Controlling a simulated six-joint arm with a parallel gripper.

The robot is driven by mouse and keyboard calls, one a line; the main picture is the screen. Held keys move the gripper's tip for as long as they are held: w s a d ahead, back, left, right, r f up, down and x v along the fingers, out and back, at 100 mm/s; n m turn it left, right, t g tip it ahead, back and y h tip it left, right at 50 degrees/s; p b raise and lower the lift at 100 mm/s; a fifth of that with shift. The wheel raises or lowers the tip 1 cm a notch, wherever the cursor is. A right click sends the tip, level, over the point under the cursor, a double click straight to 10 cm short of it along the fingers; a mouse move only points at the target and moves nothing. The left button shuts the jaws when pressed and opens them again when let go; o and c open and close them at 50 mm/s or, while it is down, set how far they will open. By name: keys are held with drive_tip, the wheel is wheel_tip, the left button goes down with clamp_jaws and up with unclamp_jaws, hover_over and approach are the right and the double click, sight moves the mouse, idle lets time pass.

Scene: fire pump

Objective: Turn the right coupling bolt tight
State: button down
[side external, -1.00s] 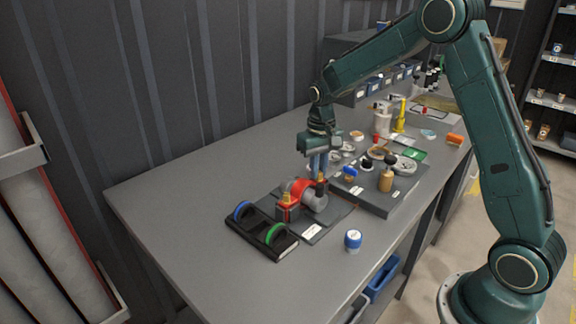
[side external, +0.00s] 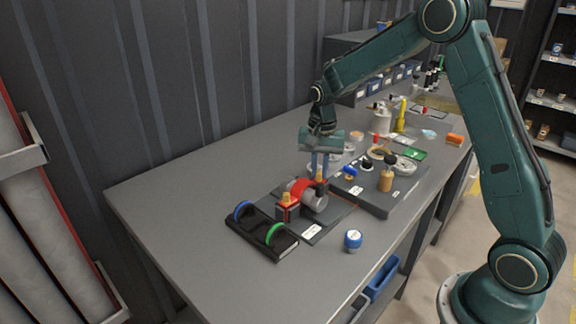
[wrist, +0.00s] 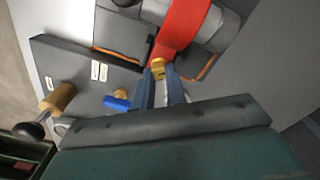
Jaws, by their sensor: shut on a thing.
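The pump (side external: 313,200) has a red band and a grey body and lies on a dark plate on the bench. One brass coupling bolt (side external: 286,199) stands upright on its near left red block. The right coupling bolt (side external: 320,175) is at the far right end of the red part, just under my gripper (side external: 319,168). In the wrist view this yellow bolt (wrist: 158,68) sits between the blue fingertips, beside the red band (wrist: 183,25). My gripper points down and is shut on it. The fingers partly hide the bolt, so its depth cannot be told.
A black holder with a blue ring (side external: 243,210) and a green ring (side external: 275,234) is left of the pump. A white jar with a blue lid (side external: 353,240) stands in front. The bench's left end is clear.

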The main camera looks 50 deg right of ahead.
idle(0.3)
drive_tip(key=c, duration=1.4)
unclamp_jaws()
drive_tip(key=shift+c, duration=0.2)
drive_tip(key=shift+r, duration=0.1)
wheel_tip(320, 180, up, 14)
drive_tip(key=s+a+r+n+t, duration=0.1)
drive_tip(key=s+a+r+n, duration=0.2)
drive_tip(key=s, duration=0.4)
drive_tip(key=s+a+r+n+t, duration=0.2)
drive_tip(key=s+a+r, duration=0.1)
drive_tip(key=s, duration=0.4)
drive_tip(key=s+a+f+n+t, duration=0.1)
drive_tip(key=s+n, duration=0.2)
drive_tip(key=s, duration=0.4)
drive_tip(key=s+a+f+n+t, duration=0.1)
drive_tip(key=s+a+f+n, duration=0.1)
drive_tip(key=s, duration=0.5)
drive_tip(key=shift+n+t, duration=0.3)
drive_tip(key=shift+n, duration=0.3)
